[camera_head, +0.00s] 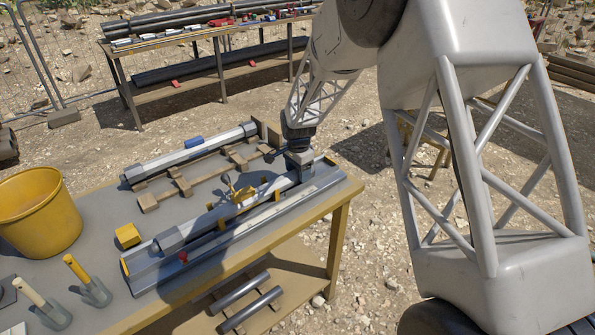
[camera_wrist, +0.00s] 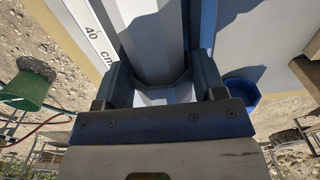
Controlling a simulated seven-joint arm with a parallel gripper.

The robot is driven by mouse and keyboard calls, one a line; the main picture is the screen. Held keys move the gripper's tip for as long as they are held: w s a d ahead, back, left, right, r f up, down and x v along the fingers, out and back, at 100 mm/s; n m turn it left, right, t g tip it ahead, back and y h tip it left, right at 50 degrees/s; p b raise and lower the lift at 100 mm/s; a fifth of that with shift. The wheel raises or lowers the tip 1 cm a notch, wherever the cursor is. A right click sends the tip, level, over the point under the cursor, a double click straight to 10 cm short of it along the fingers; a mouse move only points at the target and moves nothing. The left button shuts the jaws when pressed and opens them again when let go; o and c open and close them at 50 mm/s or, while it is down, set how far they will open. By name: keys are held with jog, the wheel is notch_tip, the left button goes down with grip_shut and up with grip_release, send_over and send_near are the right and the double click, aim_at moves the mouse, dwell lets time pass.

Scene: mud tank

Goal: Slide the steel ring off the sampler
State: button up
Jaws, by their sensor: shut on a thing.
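The sampler (camera_head: 215,215) is a long grey faceted tube lying in a metal trough on the near side of the workbench. A thicker collar shows at its left end. My gripper (camera_head: 302,172) points down at its right end. In the wrist view the two dark fingers stand on either side of the tube (camera_wrist: 148,40), shut on a pale faceted end piece (camera_wrist: 165,95), which looks like the steel ring. The ring is mostly hidden by the fingers and palm. I cannot tell whether it is still around the tube.
A second tube (camera_head: 190,152) lies on wooden supports behind. A yellow bucket (camera_head: 38,212), yellow block (camera_head: 128,236) and handled tools (camera_head: 88,280) stand on the bench's left. A scale strip (camera_wrist: 92,32) runs beside the tube.

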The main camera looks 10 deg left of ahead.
jog(key=shift+w+d, duration=2)
jog(key=o, duration=1.2)
jog(key=shift+r, duration=0.15)
jog(key=shift+r, duration=3.8)
